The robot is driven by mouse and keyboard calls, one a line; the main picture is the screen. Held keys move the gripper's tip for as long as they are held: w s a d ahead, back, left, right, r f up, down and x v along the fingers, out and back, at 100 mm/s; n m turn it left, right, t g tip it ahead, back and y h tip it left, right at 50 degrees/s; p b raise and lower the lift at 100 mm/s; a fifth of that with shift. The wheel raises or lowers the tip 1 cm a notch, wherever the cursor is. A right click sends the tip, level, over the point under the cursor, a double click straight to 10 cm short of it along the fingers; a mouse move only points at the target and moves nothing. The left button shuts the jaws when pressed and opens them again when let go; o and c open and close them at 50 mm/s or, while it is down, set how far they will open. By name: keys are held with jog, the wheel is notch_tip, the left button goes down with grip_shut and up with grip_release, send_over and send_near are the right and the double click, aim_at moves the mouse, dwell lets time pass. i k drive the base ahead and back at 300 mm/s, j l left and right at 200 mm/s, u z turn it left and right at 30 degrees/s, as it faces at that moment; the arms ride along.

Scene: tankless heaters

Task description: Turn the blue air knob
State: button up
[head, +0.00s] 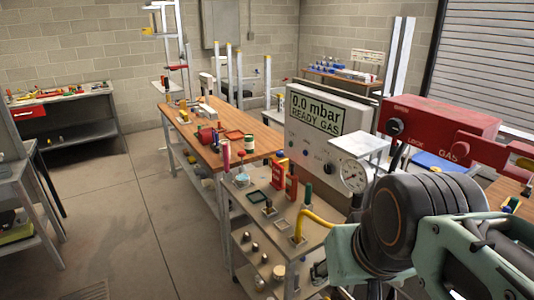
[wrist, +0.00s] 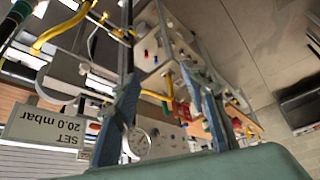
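I cannot pick out a blue air knob for certain in either view. The white control panel (head: 325,122) in the head view reads "0.0 mbar READY GAS" and has small dark knobs below its display. My gripper (head: 320,272) is low at the right over the bench's near end, partly hidden by my arm. In the wrist view my gripper (wrist: 160,82) has its two fingers well apart, with nothing seen held between them.
A round pressure gauge (head: 353,175) stands beside the panel, and a yellow hose (head: 313,217) curves near my gripper. The wooden bench (head: 209,122) carries several small fittings. The wrist view shows an upside-down "SET 20.0 mbar" sign (wrist: 48,128). Floor at the left is clear.

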aim_at(279, 154)
jog(key=i+j+z, duration=0.1)
jog(key=z, duration=0.3)
jog(key=i+j+z, duration=0.15)
jog(key=z, duration=0.3)
jog(key=i+j+z, duration=0.2)
jog(key=j, duration=0.2)
jog(key=j+z, duration=0.2)
jog(key=j, duration=0.15)
jog(key=i+j+z, duration=0.1)
jog(key=j, duration=0.4)
jog(key=i+j+z, duration=0.1)
jog(key=j, duration=0.45)
jog(key=i+j+z, duration=0.1)
jog(key=j, duration=0.45)
jog(key=i+j, duration=0.1)
jog(key=j, duration=1.05)
jog(key=i+j, duration=0.15)
jog(key=j, duration=0.4)
jog(key=i+j, duration=0.1)
jog(key=j, duration=0.45)
